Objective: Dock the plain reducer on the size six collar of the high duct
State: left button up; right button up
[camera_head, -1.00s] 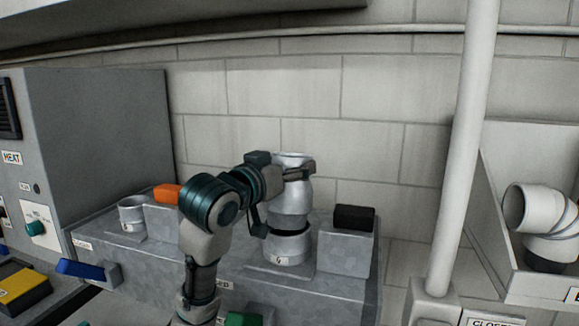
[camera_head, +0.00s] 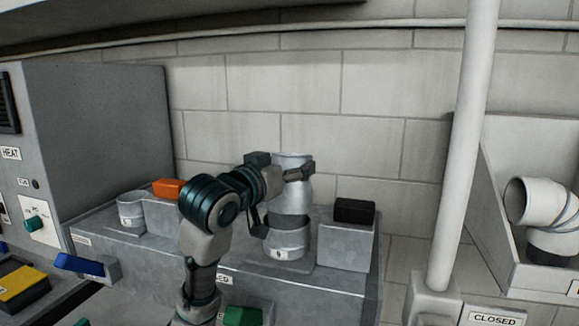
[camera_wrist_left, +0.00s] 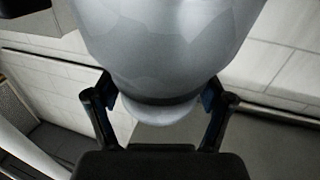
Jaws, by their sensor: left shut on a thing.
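The plain reducer (camera_head: 291,190) is a pale grey metal piece, upright, in my left gripper (camera_head: 284,170). The gripper is shut around its upper part. The size six collar (camera_head: 289,241) stands on the grey high duct (camera_head: 190,255), with a small "6" label on its front. The reducer's lower end, now a darker band in shade, is directly above the collar's rim; I cannot tell whether they touch or overlap. In the left wrist view the reducer (camera_wrist_left: 170,45) fills the upper middle between the two fingers (camera_wrist_left: 159,97). My right gripper is not in view.
A smaller collar (camera_head: 131,209) stands at the duct's left end. An orange block (camera_head: 168,189) and a black block (camera_head: 354,211) sit either side of the arm. A pale vertical pipe (camera_head: 460,150) and a bin (camera_head: 500,235) with an elbow (camera_head: 541,205) are at right.

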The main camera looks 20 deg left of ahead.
pick_arm(q)
jog(key=shift+f, duration=0.3)
jog(key=o, duration=1.5)
jog(key=shift+s, duration=0.1)
jog(key=shift+b+v, duration=0.75)
jog(key=shift+v, duration=0.2)
jog(key=b+v, duration=0.3)
jog(key=v, duration=0.6)
jog(key=shift+a, duration=0.1)
